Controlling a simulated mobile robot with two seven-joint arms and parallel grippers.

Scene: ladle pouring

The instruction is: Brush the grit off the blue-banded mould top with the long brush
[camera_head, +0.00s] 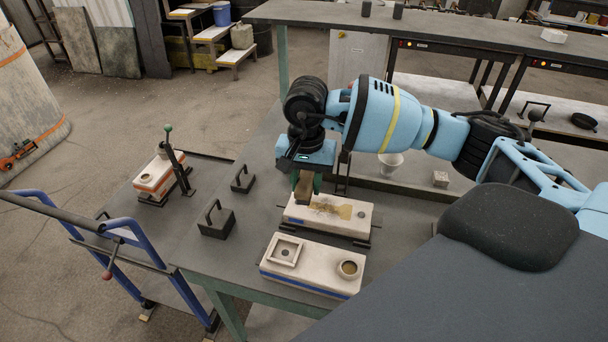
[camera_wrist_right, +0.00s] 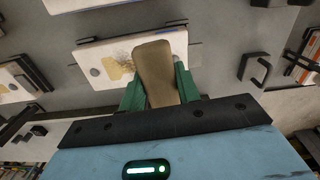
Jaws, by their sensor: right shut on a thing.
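A pale mould top (camera_head: 355,222) with a blue band low on its side lies on the bench, with brown grit (camera_head: 328,208) spread over its upper face. It also shows in the right wrist view (camera_wrist_right: 98,60). My right gripper (camera_head: 306,184) is shut on a brown, flat brush (camera_wrist_right: 156,72), held between its green fingers. The brush hangs over the left part of the mould top. Its lower end is close to the surface; I cannot tell whether it touches. The brush's bristles cannot be made out. My left gripper is not in view.
A second blue-banded mould half (camera_head: 313,258), with a square frame and a round cup on top, lies just in front. Black handled blocks (camera_head: 216,220) stand to the left. An orange-banded mould (camera_head: 157,178) sits on the cart. A white cup (camera_head: 390,165) stands behind.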

